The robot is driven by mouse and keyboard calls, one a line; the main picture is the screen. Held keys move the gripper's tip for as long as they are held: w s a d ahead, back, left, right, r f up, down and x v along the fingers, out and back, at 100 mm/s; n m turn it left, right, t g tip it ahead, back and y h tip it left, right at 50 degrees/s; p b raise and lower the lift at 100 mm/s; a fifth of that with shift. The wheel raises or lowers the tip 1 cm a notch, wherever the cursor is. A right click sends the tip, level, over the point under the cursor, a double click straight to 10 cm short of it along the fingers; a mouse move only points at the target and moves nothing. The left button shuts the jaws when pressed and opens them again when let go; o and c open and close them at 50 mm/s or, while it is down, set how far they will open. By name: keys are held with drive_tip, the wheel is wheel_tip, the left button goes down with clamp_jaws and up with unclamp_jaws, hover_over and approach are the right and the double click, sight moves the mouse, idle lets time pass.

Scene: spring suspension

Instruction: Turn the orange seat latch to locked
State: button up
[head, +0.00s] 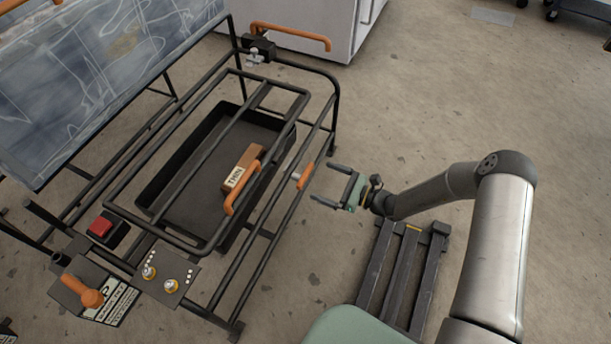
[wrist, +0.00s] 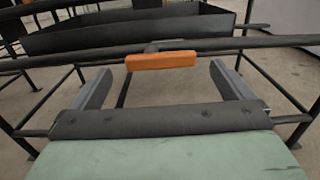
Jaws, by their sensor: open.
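A short orange latch (head: 303,176) sits on the near right rail of a black tubular frame. In the wrist view the orange latch (wrist: 162,61) lies level, crosswise on a dark bar, ahead of my gripper and between the lines of its fingers. My gripper (head: 325,185) is open and empty, just right of the latch in the head view, its fingers pointing at it. In the wrist view the fingers of my gripper (wrist: 160,78) are spread wide, apart from the latch. No lock marking is readable beside it.
An orange lever (head: 82,292) stands on a labelled box at lower left, near a red button (head: 101,226) and a plate with two knobs (head: 163,274).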

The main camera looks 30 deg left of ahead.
drive_tip(key=a, duration=0.2)
drive_tip(key=a+b, duration=0.1)
drive_tip(key=a, duration=0.2)
drive_tip(key=s+a, duration=0.1)
drive_tip(key=a, duration=0.1)
drive_tip(key=shift+s+a+b, duration=0.1)
drive_tip(key=shift+a+b, duration=0.1)
drive_tip(key=shift+b, duration=0.15)
drive_tip(key=c, duration=0.7)
